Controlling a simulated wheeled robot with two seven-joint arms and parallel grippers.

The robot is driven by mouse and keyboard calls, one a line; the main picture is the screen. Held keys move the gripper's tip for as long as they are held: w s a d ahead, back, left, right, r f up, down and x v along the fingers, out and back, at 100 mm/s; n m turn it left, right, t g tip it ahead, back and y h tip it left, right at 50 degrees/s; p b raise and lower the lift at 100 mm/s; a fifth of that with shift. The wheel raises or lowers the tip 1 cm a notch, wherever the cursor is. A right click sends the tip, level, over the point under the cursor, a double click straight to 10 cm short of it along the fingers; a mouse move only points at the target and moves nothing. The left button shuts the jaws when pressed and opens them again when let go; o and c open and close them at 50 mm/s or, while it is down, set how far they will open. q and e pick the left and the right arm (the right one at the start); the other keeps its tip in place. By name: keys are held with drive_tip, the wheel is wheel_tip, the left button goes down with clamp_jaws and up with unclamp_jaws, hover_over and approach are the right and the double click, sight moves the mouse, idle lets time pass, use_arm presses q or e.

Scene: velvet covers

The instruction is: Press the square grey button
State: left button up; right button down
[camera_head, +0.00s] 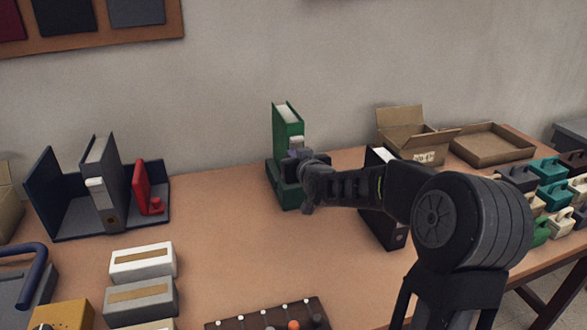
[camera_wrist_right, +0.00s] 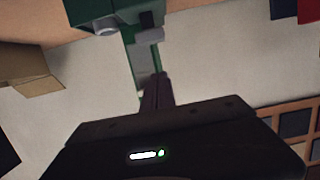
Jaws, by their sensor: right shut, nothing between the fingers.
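My right gripper (camera_head: 291,156) is at the green upright binder-like block (camera_head: 288,122) on its green base (camera_head: 284,190). Its fingers (camera_wrist_right: 157,92) look shut with nothing between them. In the right wrist view their tips point at the green piece (camera_wrist_right: 100,10). A small light grey block (camera_wrist_right: 149,35) and a rounder grey piece (camera_wrist_right: 104,28) show on it; I cannot tell for sure which is the square grey button. In the head view a pale piece (camera_head: 296,142) shows just above the fingers. Contact cannot be told. My left gripper is not in view.
A navy stand (camera_head: 62,205) with a grey binder and a red piece (camera_head: 147,190) is at left. A black binder (camera_head: 385,225) stands under my right arm. Cardboard boxes (camera_head: 405,125) and coloured handled blocks lie at right. A knobbed panel (camera_head: 265,320) is in front.

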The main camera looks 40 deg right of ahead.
sight(293, 188)
drive_tip(key=shift+s+f, duration=0.1)
drive_tip(key=shift+f, duration=1.9)
wheel_tip(293, 188, down, 3)
drive_tip(key=b, duration=0.3)
drive_tip(key=shift+b, duration=0.35)
drive_tip(key=shift+s+r, duration=0.1)
